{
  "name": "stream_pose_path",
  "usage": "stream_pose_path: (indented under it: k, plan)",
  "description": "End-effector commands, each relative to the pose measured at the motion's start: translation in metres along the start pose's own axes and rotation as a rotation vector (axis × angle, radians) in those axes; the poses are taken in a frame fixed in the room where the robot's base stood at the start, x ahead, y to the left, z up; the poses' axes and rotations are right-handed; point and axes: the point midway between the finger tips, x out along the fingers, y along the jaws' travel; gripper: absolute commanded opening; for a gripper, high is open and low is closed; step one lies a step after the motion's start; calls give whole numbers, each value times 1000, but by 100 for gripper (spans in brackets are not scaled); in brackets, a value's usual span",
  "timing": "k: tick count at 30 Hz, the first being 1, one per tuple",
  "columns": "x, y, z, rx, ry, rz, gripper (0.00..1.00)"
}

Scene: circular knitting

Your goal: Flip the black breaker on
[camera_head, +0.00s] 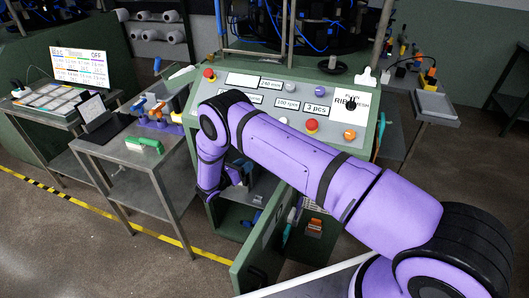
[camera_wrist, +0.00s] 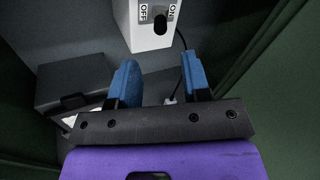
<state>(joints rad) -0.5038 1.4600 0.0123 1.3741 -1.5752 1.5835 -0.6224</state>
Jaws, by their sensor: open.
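The black breaker (camera_wrist: 160,23) shows in the wrist view as a dark knob on the front of a white box (camera_wrist: 148,42). An OFF label is on its left and an ON label on its right. The knob sits between the labels, and I cannot tell which way it is set. My gripper (camera_wrist: 163,80) is open and empty, its two blue fingers pointing towards the box. The fingertips are just below the box in the picture, apart from the breaker. In the head view my arm reaches into the cabinet under the control panel, and the breaker is hidden.
The green cabinet door (camera_head: 262,250) stands open in front. Inside, a dark grey box (camera_wrist: 75,82) lies left of my gripper, and a black cable (camera_wrist: 183,60) hangs near the white box. Cabinet walls close in on both sides. The control panel (camera_head: 240,97) is above.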

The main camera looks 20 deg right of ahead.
Motion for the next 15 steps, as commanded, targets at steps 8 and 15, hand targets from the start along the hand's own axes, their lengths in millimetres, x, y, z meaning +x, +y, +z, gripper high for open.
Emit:
stream_pose_path:
  k: [8,15]
  plan:
    - [46,-1,0,1,4,-5,44]
    - [84,-1,0,1,3,-4,44]
